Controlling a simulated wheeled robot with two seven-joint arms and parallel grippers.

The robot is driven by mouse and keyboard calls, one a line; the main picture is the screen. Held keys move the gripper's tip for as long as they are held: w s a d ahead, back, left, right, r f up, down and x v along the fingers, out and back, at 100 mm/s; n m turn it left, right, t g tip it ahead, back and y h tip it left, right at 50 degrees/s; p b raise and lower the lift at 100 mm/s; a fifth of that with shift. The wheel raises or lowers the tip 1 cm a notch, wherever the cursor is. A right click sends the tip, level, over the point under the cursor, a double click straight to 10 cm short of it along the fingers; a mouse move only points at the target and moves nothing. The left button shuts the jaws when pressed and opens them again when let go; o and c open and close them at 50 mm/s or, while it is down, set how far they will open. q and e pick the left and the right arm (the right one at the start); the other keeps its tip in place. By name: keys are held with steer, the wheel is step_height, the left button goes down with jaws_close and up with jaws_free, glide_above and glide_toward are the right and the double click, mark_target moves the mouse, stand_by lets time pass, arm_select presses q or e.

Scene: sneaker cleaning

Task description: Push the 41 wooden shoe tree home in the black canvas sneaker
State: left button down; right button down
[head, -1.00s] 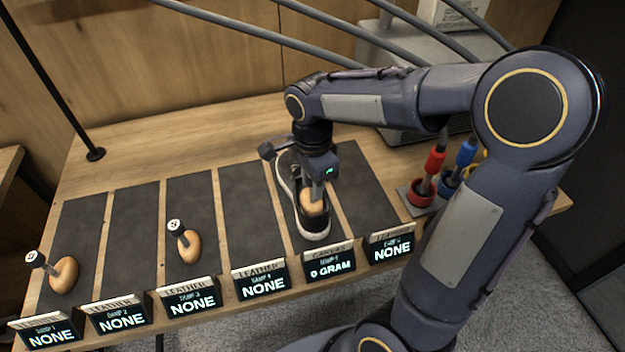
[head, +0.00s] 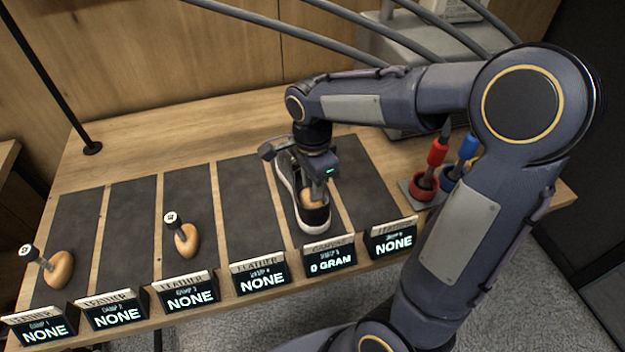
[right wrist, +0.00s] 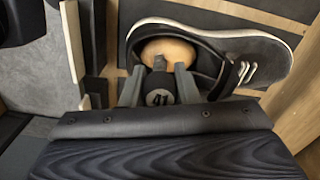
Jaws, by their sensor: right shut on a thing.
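The black canvas sneaker (head: 313,219) with a white sole lies on the mat behind the canvas sign, its heel toward the front edge. A wooden shoe tree (head: 311,196) sits in its opening. In the right wrist view the rounded wooden heel (right wrist: 168,50) shows inside the collar of the sneaker (right wrist: 262,48). My right gripper (head: 317,188) is above the sneaker, shut on the tree's dark knob (right wrist: 160,92). The knob's number is not readable. The tree's front part is hidden inside the shoe. My left gripper is not in view.
Two more wooden shoe trees (head: 60,268) (head: 187,238) lie on mats to the left. Small signs (head: 260,278) line the front edge; the sneaker's sign (head: 330,258) reads 0 GRAM. Red and blue handled tools (head: 432,165) stand in holders at right. Other mats are empty.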

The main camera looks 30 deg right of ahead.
steer(key=shift+f, duration=0.25)
steer(key=c, duration=1)
jaws_free()
steer(key=shift+c, duration=0.2)
steer(key=shift+r, duration=0.15)
step_height(320, 180, up, 8)
steer(key=shift+f, duration=0.15)
steer(key=s+a+f+n+t+y, duration=0.1)
steer(key=s+a+n+t+y, duration=0.1)
steer(key=s+n, duration=0.6)
steer(key=s+a+f+n+t+y, duration=0.1)
steer(key=s+f+n+t, duration=0.1)
steer(key=s+n, duration=0.5)
steer(key=shift+s+a+f+n+t+y, duration=0.15)
steer(key=shift+s+a+n+t+y, duration=0.25)
steer(key=shift+n+t, duration=0.3)
